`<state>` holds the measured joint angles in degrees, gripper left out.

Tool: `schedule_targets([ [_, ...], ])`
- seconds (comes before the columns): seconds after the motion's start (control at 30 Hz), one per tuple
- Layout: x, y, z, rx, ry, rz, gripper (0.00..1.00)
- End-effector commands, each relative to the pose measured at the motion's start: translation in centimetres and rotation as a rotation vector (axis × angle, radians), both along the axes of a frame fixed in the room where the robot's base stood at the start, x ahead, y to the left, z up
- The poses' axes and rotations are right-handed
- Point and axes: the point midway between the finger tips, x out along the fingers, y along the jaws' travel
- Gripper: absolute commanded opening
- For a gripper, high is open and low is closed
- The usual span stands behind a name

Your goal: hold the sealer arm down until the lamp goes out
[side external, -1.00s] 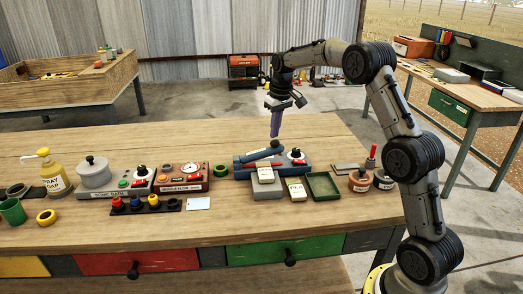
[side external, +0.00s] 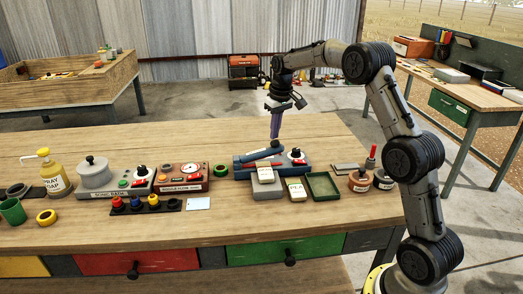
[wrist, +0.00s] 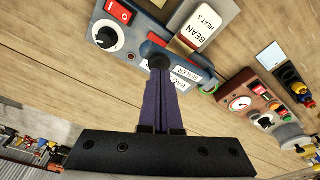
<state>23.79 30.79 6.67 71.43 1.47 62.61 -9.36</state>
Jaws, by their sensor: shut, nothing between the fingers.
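The blue bag sealer (side external: 238,170) stands mid-bench, with its blue sealer arm (side external: 260,154) along the top and a dark knob at that arm's right end. My gripper (side external: 275,138) is shut and empty, its purple fingers pointing down with the tips at the knob. In the wrist view the fingertips (wrist: 160,72) meet the dark knob (wrist: 158,61) and hide part of the label behind. Whether they press on it I cannot tell. A small red lamp (wrist: 131,57) sits beside the white dial (wrist: 107,38); whether it is lit is unclear.
A grey block with a white bean card (side external: 266,174) stands in front of the sealer, with a green tray (side external: 322,186) to its right. The red-brown needle-flow unit (side external: 183,184) is to the left. The bench behind the sealer is clear.

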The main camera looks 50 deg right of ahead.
Motion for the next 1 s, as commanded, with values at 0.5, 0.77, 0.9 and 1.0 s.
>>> schedule_targets([
  [0.5, 0.0, 0.0, -0.9, 0.000, 0.000, 0.000, 0.00],
  [0.77, -0.1, -0.1, -1.2, 0.000, 0.001, 0.000, 0.00],
  [0.9, -0.3, -0.2, -1.7, 0.001, 0.002, 0.000, 0.00],
  [1.0, -0.4, -0.3, -1.9, 0.001, 0.002, 0.000, 0.00],
])
